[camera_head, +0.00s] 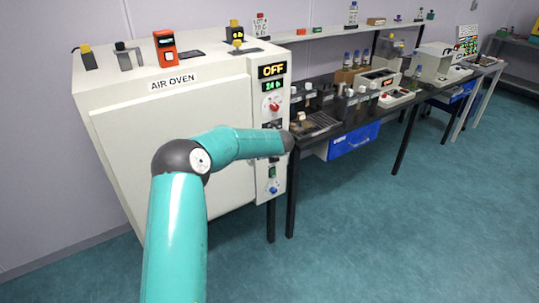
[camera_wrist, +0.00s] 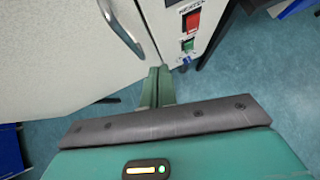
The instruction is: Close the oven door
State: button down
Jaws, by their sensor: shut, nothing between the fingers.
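The white air oven (camera_head: 125,82) stands at the left in the head view, with its display reading OFF. Its large white door (camera_head: 130,135) lies close along the front; I cannot tell whether a narrow gap remains. My arm hides part of the door. In the wrist view the door (camera_wrist: 60,60) fills the upper left, with a metal handle (camera_wrist: 122,27) near its right edge. My gripper (camera_wrist: 159,72) is shut and empty, its fingertips by the door's lower right corner, below the handle. Contact is unclear. The head view does not show the gripper.
The control panel (camera_wrist: 185,25) with a red switch (camera_wrist: 193,20) is right of the door. Small items, including a red device (camera_head: 165,47), stand on the oven. A dark bench (camera_head: 345,128) with instruments and a blue bin (camera_head: 352,141) stands right. The floor (camera_head: 400,230) in front is clear.

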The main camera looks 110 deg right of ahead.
jog(key=s+v, duration=0.1)
jog(key=v, duration=0.9)
jog(key=shift+s, duration=0.3)
